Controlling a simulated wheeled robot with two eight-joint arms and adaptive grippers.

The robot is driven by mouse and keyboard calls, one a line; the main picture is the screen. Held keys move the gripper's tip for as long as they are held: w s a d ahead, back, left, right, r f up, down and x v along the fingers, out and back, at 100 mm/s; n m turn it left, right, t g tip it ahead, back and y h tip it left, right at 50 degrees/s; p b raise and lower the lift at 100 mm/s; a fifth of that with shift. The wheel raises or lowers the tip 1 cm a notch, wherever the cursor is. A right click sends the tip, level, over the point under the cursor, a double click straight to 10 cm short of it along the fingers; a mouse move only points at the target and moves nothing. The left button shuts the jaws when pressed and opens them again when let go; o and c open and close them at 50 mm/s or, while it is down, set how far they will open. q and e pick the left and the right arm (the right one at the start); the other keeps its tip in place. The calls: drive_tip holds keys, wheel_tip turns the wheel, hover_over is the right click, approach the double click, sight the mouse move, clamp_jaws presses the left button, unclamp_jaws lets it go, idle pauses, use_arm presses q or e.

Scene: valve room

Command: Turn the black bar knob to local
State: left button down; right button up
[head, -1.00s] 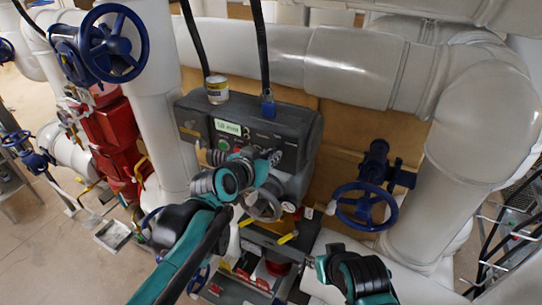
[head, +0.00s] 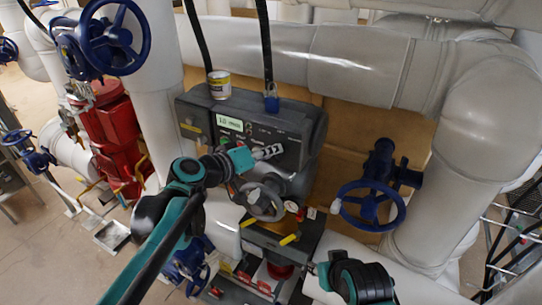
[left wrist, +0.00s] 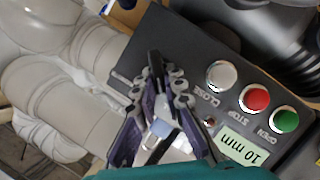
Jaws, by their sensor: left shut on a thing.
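The dark control box (head: 305,122) carries a small lit display (head: 229,123), which reads 10 mm upside down in the left wrist view (left wrist: 243,148). My left gripper (head: 272,152) is at the box's front face, right of the display and buttons. In the left wrist view its fingers (left wrist: 156,66) are closed together on the black bar knob, which they mostly hide. The knob's direction and its local marking cannot be made out. My right gripper (head: 318,270) is low at the front, away from the box, its fingers too small to judge.
White, red and green buttons (left wrist: 256,98) sit beside the fingers, labelled close, stop and open. A grey handwheel (head: 262,202) is below the box, a blue handwheel (head: 370,205) to the right. A can (head: 219,84) and blue padlock (head: 271,101) are on top.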

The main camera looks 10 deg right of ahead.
use_arm(q)
drive_tip(key=shift+w+f+n+h+b, duration=0.15)
drive_tip(key=shift+n+h+b, duration=0.45)
drive_tip(key=shift+n, duration=0.4)
drive_tip(key=c, duration=1.6)
unclamp_jaws()
drive_tip(key=shift+d, duration=0.1)
drive_tip(key=v, duration=1.2)
drive_tip(key=shift+w, duration=0.1)
